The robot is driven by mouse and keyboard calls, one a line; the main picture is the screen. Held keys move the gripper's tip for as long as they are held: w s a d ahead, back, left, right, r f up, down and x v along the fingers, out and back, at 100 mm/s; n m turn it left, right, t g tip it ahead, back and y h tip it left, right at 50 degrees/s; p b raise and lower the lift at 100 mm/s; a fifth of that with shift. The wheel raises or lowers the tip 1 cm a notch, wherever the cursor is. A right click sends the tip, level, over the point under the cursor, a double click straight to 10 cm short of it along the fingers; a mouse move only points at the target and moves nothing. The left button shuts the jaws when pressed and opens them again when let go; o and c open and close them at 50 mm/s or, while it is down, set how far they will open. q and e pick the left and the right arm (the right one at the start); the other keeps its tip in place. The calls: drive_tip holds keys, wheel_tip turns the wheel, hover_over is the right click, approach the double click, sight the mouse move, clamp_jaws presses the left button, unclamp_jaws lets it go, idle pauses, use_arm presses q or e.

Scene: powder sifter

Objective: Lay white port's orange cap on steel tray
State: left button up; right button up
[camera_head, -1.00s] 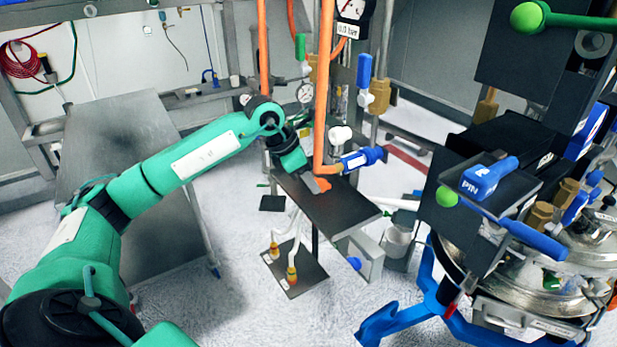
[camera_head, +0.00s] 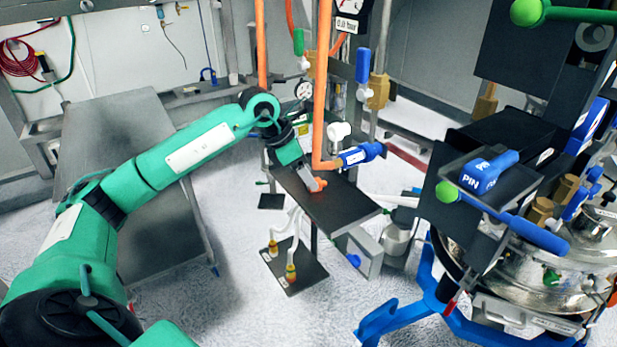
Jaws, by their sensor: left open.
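The orange cap (camera_head: 320,184) lies on the dark steel tray (camera_head: 343,208), near its middle. My left gripper (camera_head: 313,185) is open and low over the tray, with its fingertips right beside the cap. I cannot tell whether the fingers touch it. The white port (camera_head: 340,131) stands behind the tray, beside the orange pipe, and I see no orange cap on it. My right gripper is out of view.
An orange pipe (camera_head: 322,90) and a blue-handled valve (camera_head: 362,153) stand close behind the cap. A lower plate with white hoses (camera_head: 295,272) is below the tray. A steel vessel (camera_head: 530,265) on a blue frame is at the right. A grey table (camera_head: 110,130) is at the left.

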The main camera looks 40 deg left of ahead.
use_arm(q)
drive_tip(key=b+v, duration=0.3)
drive_tip(key=v, duration=0.9)
drive_tip(key=shift+r, duration=0.25)
drive_tip(key=shift+a, duration=0.1)
